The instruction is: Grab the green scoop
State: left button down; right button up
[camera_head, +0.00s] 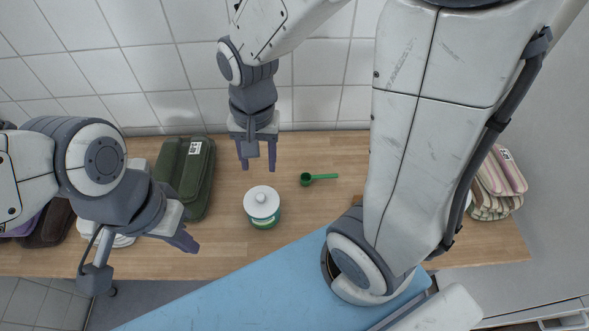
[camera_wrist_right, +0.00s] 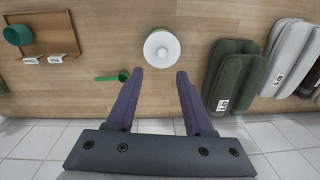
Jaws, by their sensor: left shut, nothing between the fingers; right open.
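The green scoop (camera_head: 318,178) lies on the wooden counter, right of a white-lidded green tub (camera_head: 263,206). My right gripper (camera_head: 258,166) is open and empty, behind the tub and left of the scoop. In the right wrist view the scoop (camera_wrist_right: 112,77) lies just left of my open right fingers (camera_wrist_right: 160,73), and the tub (camera_wrist_right: 162,48) shows between and beyond the fingertips. My left gripper (camera_head: 188,241) is shut and empty, left of the tub near the counter's front edge.
Folded dark green towels (camera_head: 186,178) lie left of the tub. Striped folded cloths (camera_head: 497,184) lie at the far right. A wooden tray (camera_wrist_right: 62,36) with a green cup (camera_wrist_right: 18,35) shows in the wrist view. A tiled wall (camera_head: 150,60) backs the counter; bare counter surrounds the scoop.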

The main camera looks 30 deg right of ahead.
jog(key=w+d+f+m+b, duration=0.3)
jog(key=w+d+f+m, duration=0.2)
jog(key=d+f+m, duration=0.4)
jog(key=m+b, duration=0.2)
jog(key=m, duration=0.6)
send_over(317, 176)
jog(key=shift+h, duration=0.3)
notch_tip(317, 176, down, 9)
jog(key=shift+w+f, duration=0.1)
jog(key=shift+f, duration=0.1)
jog(key=shift+a+f, duration=0.1)
jog(key=shift+f, duration=2.95)
pick_arm(q)
notch_tip(317, 176, down, 6)
jog(key=shift+f, duration=0.15)
pick_arm(e)
grip_shut()
